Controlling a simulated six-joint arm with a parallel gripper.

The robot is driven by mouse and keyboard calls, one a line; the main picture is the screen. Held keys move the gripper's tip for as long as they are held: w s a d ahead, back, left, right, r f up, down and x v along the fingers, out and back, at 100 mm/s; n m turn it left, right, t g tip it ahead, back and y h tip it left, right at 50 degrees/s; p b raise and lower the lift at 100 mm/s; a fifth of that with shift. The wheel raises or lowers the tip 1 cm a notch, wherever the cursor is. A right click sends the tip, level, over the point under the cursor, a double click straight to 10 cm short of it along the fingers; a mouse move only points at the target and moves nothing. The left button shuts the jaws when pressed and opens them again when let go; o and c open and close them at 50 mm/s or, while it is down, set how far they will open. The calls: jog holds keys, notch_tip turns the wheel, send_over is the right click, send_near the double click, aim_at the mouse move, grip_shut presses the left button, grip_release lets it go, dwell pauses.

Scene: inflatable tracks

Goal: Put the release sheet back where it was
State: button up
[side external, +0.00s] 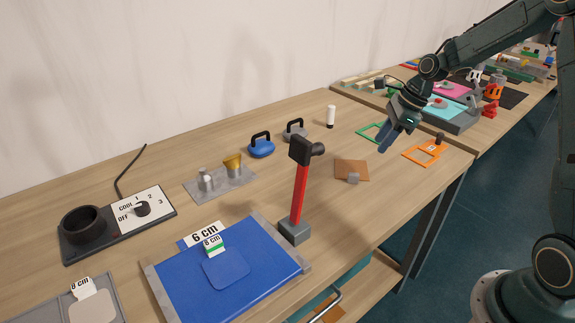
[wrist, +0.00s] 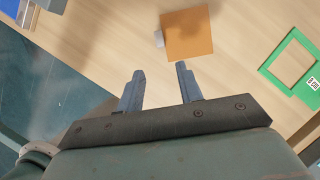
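My gripper (side external: 383,150) is above the table, to the right of the sheet in the side view. In the wrist view its fingers (wrist: 160,69) are apart with nothing between them.
A red-handled hammer (side external: 300,190) stands upright in a grey block. A blue mat (side external: 235,285) lies in front of it. Green (side external: 369,132) and orange (side external: 424,153) frames lie near my gripper. Blue (side external: 261,147) and grey (side external: 295,131) handled irons stand behind. A heater with a dial (side external: 118,222) is at left.

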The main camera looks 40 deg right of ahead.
jog(key=shift+r, duration=0.2)
dwell(0.5)
jog(key=s+a+r+n+h, duration=0.2)
jog(key=s+a+r+n, duration=0.8)
jog(key=r+n, duration=0.25)
jog(key=s+a+n+t, duration=0.1)
jog(key=s+a+n, duration=0.1)
jog(key=s+n, duration=0.5)
jog(key=s+a+r+n+t+h, duration=0.1)
jog(key=s+n, duration=0.6)
jog(key=s, duration=0.1)
jog(key=shift+a+r, duration=0.15)
jog(key=shift+a, duration=0.25)
jog(key=shift+n, duration=0.25)
